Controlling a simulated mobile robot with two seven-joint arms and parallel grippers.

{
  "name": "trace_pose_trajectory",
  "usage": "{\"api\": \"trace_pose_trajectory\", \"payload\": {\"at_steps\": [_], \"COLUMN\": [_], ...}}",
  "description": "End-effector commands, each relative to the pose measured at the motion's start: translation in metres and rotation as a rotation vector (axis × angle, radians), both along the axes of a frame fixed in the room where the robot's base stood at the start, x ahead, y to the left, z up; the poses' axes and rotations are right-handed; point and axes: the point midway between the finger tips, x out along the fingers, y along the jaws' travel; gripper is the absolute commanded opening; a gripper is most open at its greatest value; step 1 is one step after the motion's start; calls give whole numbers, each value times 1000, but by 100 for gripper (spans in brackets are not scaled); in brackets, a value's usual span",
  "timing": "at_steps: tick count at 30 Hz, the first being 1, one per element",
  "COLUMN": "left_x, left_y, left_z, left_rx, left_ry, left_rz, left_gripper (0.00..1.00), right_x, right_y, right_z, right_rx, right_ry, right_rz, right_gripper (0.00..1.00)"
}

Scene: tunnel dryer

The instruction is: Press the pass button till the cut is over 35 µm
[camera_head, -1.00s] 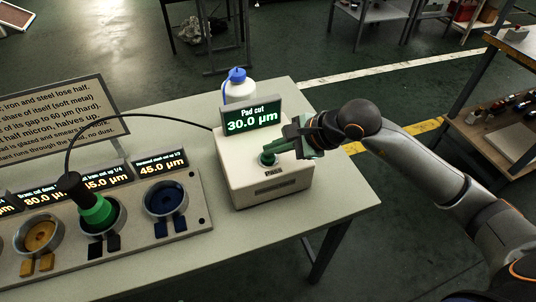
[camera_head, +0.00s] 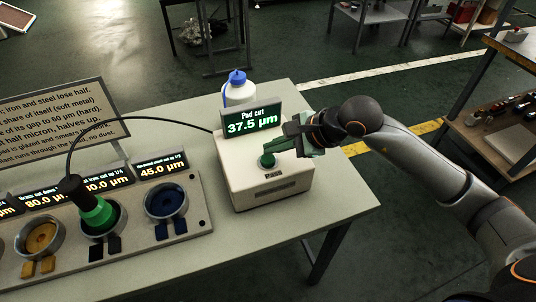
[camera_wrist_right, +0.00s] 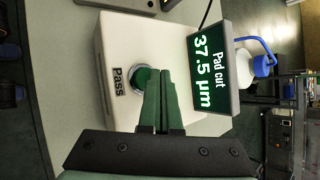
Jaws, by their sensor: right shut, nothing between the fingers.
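The white box (camera_head: 270,190) on the table carries a green pass button (camera_head: 267,160) and a tilted "Pad cut" display (camera_head: 252,122) reading 37.5 µm. The button (camera_wrist_right: 143,78), its "Pass" label (camera_wrist_right: 119,81) and the same reading also show in the right wrist view. My right gripper (camera_head: 274,150) is shut and empty. Its green fingertips (camera_wrist_right: 160,75) are at the button, seemingly just above it; whether they touch it I cannot tell. My left gripper is out of view.
Left of the box, a grey panel (camera_head: 190,222) holds yellow and blue cups and a black-and-green tool (camera_head: 95,212) with a black cable. Small displays stand behind it. A white bottle with a blue cap (camera_head: 238,90) stands behind the box. The table's front right is clear.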

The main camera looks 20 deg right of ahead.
Motion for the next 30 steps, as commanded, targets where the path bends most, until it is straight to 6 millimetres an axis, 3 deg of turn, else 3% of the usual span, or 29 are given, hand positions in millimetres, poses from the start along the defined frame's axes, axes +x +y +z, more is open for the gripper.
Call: {"api": "trace_pose_trajectory", "payload": {"at_steps": [11, 25, 30], "left_x": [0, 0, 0], "left_y": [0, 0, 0], "left_z": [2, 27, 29], "left_rx": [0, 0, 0], "left_ry": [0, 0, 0], "left_rz": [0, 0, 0], "left_gripper": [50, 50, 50], "right_x": [0, 0, 0], "right_y": [0, 0, 0], "right_z": [3, 47, 52], "right_rx": [0, 0, 0], "right_ry": [-1, -2, -1], "right_rz": [-1, 0, -1], "right_gripper": [0, 0, 0]}}
